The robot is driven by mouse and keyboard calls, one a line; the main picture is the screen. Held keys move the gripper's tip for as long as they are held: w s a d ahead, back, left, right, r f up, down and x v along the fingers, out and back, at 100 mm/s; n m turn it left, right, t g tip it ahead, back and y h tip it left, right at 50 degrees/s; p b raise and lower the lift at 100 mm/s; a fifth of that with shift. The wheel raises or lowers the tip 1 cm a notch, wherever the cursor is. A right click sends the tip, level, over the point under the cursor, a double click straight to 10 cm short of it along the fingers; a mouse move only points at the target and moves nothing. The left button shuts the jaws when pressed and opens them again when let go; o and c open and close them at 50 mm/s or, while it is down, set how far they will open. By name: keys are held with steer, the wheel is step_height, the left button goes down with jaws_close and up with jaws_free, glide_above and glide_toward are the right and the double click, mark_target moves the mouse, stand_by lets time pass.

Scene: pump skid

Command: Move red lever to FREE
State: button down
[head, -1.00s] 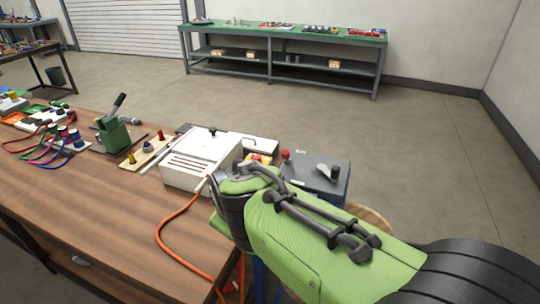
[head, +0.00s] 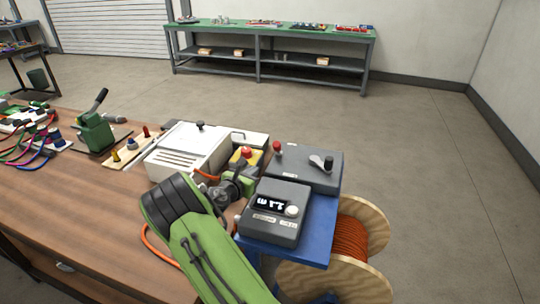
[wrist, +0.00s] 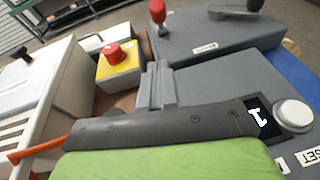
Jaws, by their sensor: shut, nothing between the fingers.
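The red lever (head: 277,147) is a short lever with a red knob on the left part of a grey box (head: 310,170) at the right end of the bench. My gripper (wrist: 157,80) is shut and empty. It is apart from the lever, on the near side of the grey box. A small white label (wrist: 205,48) on the box is too small to read.
A yellow box with a red button (head: 246,153) and a white slotted case (head: 190,150) lie left of my gripper. A grey display unit with a white knob (head: 276,212) stands close on the right. A dark-handled lever (head: 322,161) shares the grey box. A cable reel (head: 345,270) stands below.

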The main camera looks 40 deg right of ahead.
steer(key=b, duration=0.2)
glide_toward(275, 149)
step_height(275, 149, down, 4)
steer(key=w+d, duration=0.1)
steer(key=d, duration=0.1)
steer(key=d+r, duration=0.1)
steer(key=w+d+r, duration=0.1)
steer(key=d, duration=0.1)
steer(key=shift+w+d+r, duration=0.1)
steer(key=shift+d+r, duration=0.05)
steer(key=shift+r, duration=0.05)
steer(key=shift+r, duration=0.1)
